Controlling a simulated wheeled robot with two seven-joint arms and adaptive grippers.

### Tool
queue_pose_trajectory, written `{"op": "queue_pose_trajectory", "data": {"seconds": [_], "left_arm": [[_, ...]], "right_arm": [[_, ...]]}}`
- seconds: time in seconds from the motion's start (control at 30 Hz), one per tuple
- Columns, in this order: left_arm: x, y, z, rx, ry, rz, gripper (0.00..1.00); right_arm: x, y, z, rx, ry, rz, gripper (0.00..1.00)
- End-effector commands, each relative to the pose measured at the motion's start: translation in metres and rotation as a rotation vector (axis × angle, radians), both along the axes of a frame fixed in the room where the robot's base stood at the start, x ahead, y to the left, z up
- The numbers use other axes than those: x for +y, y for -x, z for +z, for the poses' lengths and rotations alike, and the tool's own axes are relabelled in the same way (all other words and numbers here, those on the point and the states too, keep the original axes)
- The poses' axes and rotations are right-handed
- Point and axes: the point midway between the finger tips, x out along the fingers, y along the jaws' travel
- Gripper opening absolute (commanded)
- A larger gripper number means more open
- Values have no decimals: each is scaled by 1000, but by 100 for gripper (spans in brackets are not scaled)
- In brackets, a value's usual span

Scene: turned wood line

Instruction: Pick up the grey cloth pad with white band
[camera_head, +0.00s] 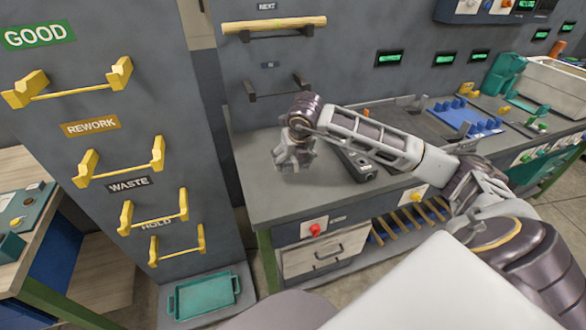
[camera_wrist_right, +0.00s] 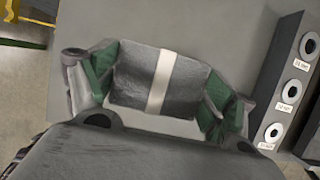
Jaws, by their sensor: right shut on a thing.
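The grey cloth pad with a white band (camera_wrist_right: 135,78) shows in the right wrist view between the green-lined fingers of my right gripper (camera_wrist_right: 160,82). The fingers press on its left and right ends, and the white band runs across its middle. In the head view my right gripper (camera_head: 294,156) is over the left part of the grey bench top (camera_head: 262,190); the pad is hidden there by the gripper. I cannot tell whether the pad touches the bench. My left gripper is not in view.
A dark block with round labelled holes (camera_wrist_right: 290,88) stands right of the gripper; the head view shows it too (camera_head: 358,165). A blue rack (camera_head: 468,118) is farther right. Yellow brackets (camera_head: 120,167) stick out of the grey panel at left. A green tray (camera_head: 204,296) lies low.

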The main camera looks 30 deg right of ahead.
Motion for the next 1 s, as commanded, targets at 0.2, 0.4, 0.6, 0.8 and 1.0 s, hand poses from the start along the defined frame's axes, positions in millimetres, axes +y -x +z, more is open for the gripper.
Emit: {"op": "queue_pose_trajectory", "data": {"seconds": [0.2, 0.4, 0.6, 0.8, 1.0], "left_arm": [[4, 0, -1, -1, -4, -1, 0], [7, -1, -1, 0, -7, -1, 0], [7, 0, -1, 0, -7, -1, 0], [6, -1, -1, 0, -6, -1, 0], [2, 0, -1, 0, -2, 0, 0]], "right_arm": [[0, 0, 26, -2, 0, 0, 60], [0, 0, 36, 0, -1, 1, 60], [0, 0, 37, 0, -1, 1, 60], [0, 0, 37, 1, -1, 1, 60], [0, 0, 37, 1, -1, 0, 68]]}}
